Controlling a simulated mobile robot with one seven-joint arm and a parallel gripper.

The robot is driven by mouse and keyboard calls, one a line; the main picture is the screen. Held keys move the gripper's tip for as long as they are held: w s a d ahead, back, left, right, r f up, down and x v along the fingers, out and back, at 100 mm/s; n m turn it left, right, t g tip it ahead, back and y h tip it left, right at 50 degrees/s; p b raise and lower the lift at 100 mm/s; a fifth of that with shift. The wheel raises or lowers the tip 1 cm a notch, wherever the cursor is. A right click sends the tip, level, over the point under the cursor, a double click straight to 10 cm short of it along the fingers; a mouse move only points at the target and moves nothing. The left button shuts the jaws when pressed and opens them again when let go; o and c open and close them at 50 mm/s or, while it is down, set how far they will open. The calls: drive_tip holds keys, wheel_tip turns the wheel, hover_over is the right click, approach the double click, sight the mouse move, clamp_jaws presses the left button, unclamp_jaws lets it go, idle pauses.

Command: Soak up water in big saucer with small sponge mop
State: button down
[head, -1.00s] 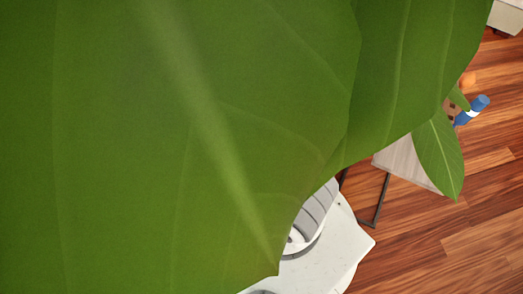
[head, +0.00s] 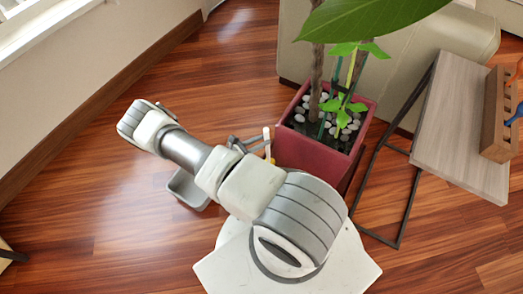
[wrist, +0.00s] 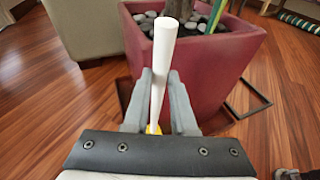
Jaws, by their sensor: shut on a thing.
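My gripper (wrist: 162,80) is shut on the white handle of the small sponge mop (wrist: 165,40). A bit of yellow shows at the handle's lower end in the wrist view. In the head view my gripper (head: 256,140) and the mop (head: 267,134) are just left of the red plant pot (head: 312,157), which also fills the upper middle of the wrist view (wrist: 215,65). A dark rim at the pot's foot in the wrist view looks like the big saucer (wrist: 218,124). Most of it is hidden, and I cannot make out water in it.
A grey bin (head: 188,190) stands on the wooden floor, partly under my arm. A side table (head: 455,150) with a dark metal frame stands right of the pot, bearing a wooden holder (head: 497,115). A beige sofa (head: 400,60) is behind. Floor to the left is clear.

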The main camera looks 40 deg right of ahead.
sight(267, 152)
drive_tip(key=shift+f+b, duration=2.75)
drive_tip(key=shift+f, duration=2.35)
drive_tip(key=shift+a, duration=0.1)
drive_tip(key=shift+f, duration=1.55)
idle(1.3)
